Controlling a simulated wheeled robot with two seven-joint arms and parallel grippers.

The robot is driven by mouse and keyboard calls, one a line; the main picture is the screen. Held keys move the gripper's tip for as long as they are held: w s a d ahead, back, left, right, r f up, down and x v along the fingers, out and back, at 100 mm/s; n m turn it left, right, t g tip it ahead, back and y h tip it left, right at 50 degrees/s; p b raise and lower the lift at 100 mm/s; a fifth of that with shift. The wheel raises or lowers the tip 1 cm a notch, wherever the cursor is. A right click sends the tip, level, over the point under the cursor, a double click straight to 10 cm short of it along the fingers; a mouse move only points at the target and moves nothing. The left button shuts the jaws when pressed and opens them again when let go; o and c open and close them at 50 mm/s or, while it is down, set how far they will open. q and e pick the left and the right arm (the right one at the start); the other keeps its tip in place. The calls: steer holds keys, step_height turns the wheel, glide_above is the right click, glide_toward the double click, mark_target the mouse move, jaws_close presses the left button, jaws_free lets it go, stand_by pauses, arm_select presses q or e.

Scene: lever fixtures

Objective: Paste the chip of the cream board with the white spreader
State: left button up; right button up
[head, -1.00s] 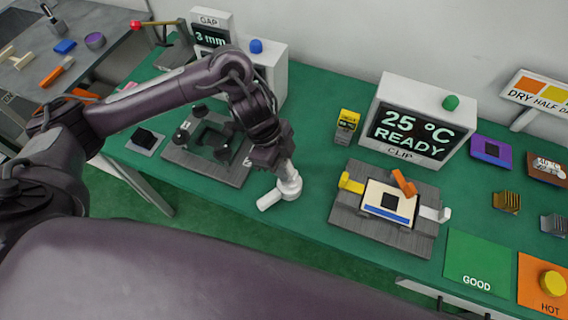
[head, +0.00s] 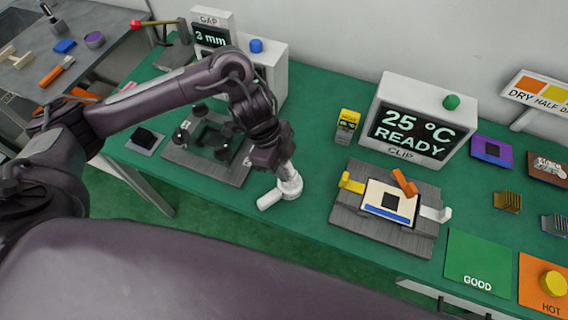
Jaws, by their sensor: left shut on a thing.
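The cream board (head: 375,190) sits in a grey clip fixture (head: 350,222), with a dark square chip (head: 391,201) at its middle and a blue strip along its near edge. A yellow lever (head: 350,183) is at its left, an orange one (head: 404,183) lies at its far edge, and a white one (head: 436,214) is at its right. My left gripper (head: 284,171) is shut on a white tool, which looks like the white spreader (head: 271,200), left of the fixture and apart from it. The fingertips are hard to make out. My right gripper is not in view.
A white box (head: 420,112) reading "25 °C READY" with a green knob stands behind the fixture. A small yellow-topped block (head: 347,125) is beside it. Green GOOD (head: 470,255) and orange HOT (head: 535,272) pads lie right. Another dark fixture (head: 190,150) is left.

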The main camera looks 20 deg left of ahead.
mark_target(284, 161)
arm_select(q)
steer(key=shift+f, duration=0.35)
steer(key=shift+s+f, duration=0.1)
stand_by(1.6)
step_height(284, 161, up, 7)
steer(key=p, duration=0.7)
steer(key=shift+p, duration=0.3)
stand_by(0.5)
